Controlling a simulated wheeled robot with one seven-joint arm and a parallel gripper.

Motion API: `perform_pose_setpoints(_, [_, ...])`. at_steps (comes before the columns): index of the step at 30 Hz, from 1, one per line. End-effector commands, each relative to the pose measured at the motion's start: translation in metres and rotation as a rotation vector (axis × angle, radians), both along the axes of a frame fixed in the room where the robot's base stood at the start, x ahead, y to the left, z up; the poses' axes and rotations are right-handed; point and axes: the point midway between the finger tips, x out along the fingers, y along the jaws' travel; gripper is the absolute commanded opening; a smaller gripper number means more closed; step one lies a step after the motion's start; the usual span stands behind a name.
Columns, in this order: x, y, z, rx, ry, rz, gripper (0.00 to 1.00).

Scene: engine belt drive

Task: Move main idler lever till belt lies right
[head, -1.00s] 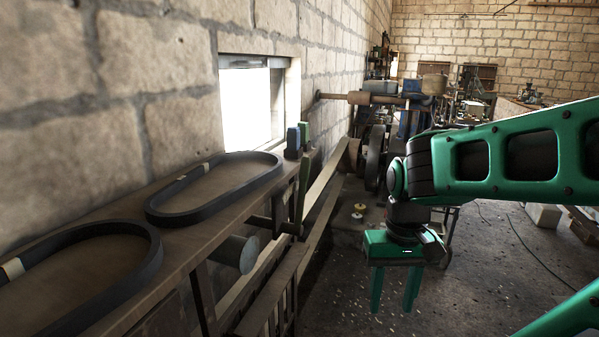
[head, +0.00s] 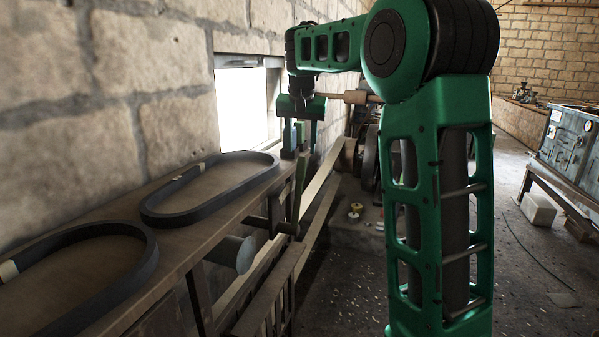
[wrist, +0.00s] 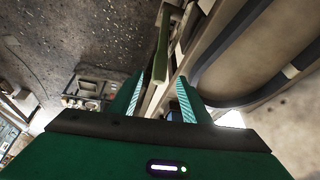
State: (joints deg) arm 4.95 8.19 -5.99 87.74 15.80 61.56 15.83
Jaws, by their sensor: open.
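Two black belts lie as long loops on the bench: a near belt (head: 135,232) and a far belt (head: 228,202), each with a pale mark. My gripper (head: 301,132) is open, pointing down over these handles. In the wrist view, the green lever (wrist: 162,50) shows ahead between the open fingers, apparently untouched. A belt (wrist: 225,92) shows at the right. The fingertips' exact depth against the handles is unclear.
A stone wall with a bright window (head: 243,108) runs close behind the bench (head: 190,247). A grey cylinder (head: 232,253) sticks out from the bench's front. Rails run beside it. The floor (head: 540,270) at right is mostly open.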

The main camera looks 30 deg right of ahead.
Motion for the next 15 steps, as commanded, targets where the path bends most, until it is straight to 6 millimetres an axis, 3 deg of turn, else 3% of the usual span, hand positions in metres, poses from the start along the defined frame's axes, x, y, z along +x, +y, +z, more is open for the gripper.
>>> perform_pose_setpoints(5, [0.008,-0.003,-0.01,-0.001,-0.003,-0.004,0.43])
perform_pose_setpoints(15, [0.026,-0.015,-0.064,0.0,-0.001,-0.003,0.43])
